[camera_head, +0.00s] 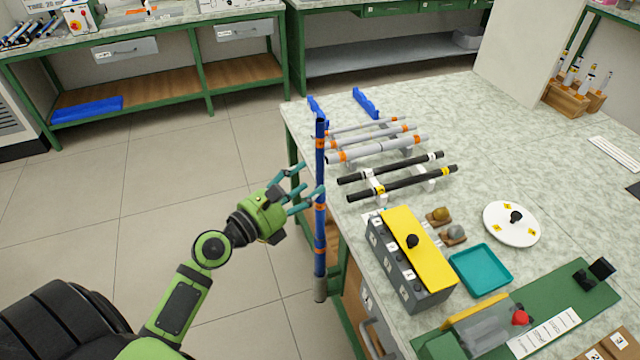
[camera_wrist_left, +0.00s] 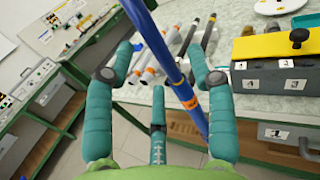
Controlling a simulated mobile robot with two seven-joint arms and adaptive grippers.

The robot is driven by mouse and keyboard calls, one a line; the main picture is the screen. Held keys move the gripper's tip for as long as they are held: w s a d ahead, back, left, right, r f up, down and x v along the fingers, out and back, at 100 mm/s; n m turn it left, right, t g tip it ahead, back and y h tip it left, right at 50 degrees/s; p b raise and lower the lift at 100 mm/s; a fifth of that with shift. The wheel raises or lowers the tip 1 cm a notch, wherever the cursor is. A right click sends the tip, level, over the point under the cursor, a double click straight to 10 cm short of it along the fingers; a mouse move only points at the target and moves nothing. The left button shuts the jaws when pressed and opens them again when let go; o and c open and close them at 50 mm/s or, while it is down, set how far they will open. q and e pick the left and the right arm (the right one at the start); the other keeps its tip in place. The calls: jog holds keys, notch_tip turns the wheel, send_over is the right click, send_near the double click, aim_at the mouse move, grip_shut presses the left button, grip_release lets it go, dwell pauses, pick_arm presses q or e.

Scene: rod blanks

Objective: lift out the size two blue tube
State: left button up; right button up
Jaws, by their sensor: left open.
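A long blue tube (camera_head: 320,240) with orange bands and a grey lower end stands roughly upright in the head view, at the table's left edge. In the left wrist view the blue tube (camera_wrist_left: 160,50) runs slanting between my fingers. My left gripper (camera_head: 306,190) is open, its fingers close around the tube's middle; whether they touch it I cannot tell. It also shows in the left wrist view (camera_wrist_left: 165,75). Two blue holders, one at the far left edge (camera_head: 317,112) and one beside it (camera_head: 366,103), look empty. No size mark on the tube is readable. My right gripper is not seen.
Grey rods (camera_head: 376,148) with orange bands and black rods (camera_head: 400,184) lie on supports right of the tube. A grey numbered box with a yellow lid (camera_head: 425,250), a teal tray (camera_head: 480,270) and a white disc (camera_head: 511,224) stand nearer. Floor left of the table is clear.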

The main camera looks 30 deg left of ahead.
aim_at(318, 119)
pick_arm(q)
jog(key=x, duration=0.3)
jog(key=p+x, duration=0.1)
jog(key=shift+w+a, duration=0.15)
jog(key=shift+w, duration=0.35)
jog(key=shift+w+f, duration=0.1)
jog(key=shift+w, duration=0.1)
jog(key=c, duration=1)
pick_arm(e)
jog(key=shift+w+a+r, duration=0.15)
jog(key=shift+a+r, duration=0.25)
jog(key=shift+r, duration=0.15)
pick_arm(q)
jog(key=shift+s, duration=0.1)
jog(key=shift+r+p, duration=0.4)
jog(key=shift+r, duration=0.35)
notch_tip(318, 119, up, 11)
jog(key=p, duration=0.4)
jog(key=shift+f, duration=0.1)
notch_tip(318, 119, up, 16)
jog(key=p, duration=0.3)
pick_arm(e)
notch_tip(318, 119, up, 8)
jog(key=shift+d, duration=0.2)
